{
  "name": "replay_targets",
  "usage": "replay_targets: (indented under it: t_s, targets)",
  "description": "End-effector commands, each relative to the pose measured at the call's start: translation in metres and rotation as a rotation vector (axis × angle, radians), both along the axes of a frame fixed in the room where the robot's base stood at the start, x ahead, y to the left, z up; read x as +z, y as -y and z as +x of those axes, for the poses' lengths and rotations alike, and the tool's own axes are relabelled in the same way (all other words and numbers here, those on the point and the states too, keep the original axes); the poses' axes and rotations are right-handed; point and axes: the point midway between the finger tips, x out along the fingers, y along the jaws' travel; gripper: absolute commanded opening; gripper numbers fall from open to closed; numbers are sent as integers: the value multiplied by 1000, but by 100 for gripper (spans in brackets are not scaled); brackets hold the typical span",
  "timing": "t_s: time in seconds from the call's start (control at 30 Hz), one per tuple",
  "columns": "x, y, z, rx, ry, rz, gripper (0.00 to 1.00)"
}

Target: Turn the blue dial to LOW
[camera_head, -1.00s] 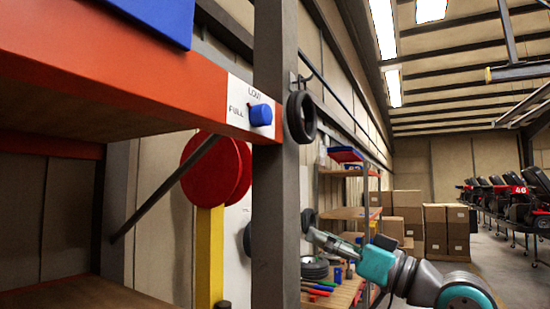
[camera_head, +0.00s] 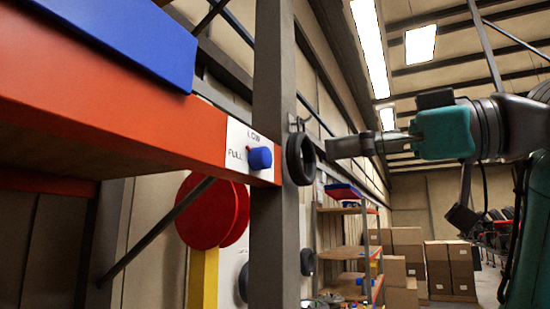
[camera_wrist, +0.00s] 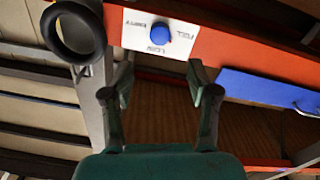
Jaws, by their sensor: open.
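The blue dial (camera_head: 260,158) sits on a white label plate (camera_head: 236,150) at the end of the orange shelf beam. I cannot tell which mark the dial points to. My gripper (camera_head: 338,147) is to the right of the dial in the head view, apart from it. In the wrist view my gripper (camera_wrist: 160,75) is open and empty, its fingers spread below the dial in the picture.
A grey upright post (camera_head: 272,225) stands right beside the plate. A black ring (camera_head: 300,158) hangs on it, between dial and gripper in the head view. A blue panel (camera_head: 125,35) lies above the orange beam (camera_head: 90,110). Red discs (camera_head: 205,212) hang behind.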

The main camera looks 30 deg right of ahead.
Motion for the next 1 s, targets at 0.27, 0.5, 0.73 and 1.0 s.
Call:
replay_targets:
  t_s: [0.27,0.5,0.73,1.0]
  targets:
    - [0,-13,17,4,0,0,60]
    - [0,-30,42,4,-1,2,60]
    - [0,-47,67,4,-1,2,60]
    - [0,-59,85,1,0,1,60]
